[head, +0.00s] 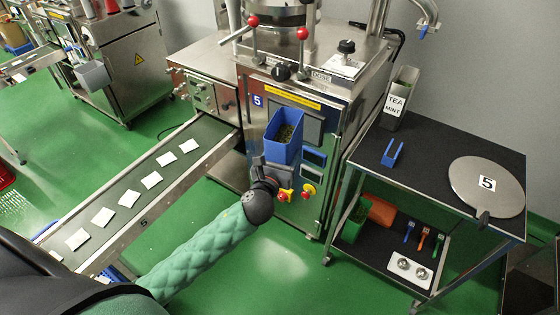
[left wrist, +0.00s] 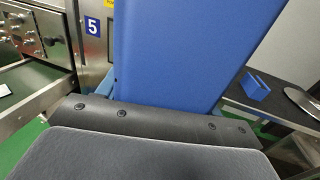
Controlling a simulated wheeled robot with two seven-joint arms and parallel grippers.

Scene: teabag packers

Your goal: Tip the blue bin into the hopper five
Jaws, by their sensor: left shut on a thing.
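The blue bin (head: 283,142) is upright in the head view, in front of the machine marked 5, with green-brown leaf material inside. My left gripper (head: 268,170) is shut on the blue bin and holds it in the air. In the left wrist view, the blue bin (left wrist: 190,50) rises large above the dark gripper (left wrist: 160,118). The hopper (head: 275,12) is at the top of machine 5, and its upper part is cut off by the picture's edge. My right gripper is not in view.
Red-knobbed levers (head: 253,21) stand before the hopper. A conveyor (head: 125,195) with several white teabags runs to the left. A cart (head: 440,150) at the right holds a tea mint container (head: 398,98), a blue bracket-like piece (head: 392,153) and a round lid marked 5 (head: 486,188).

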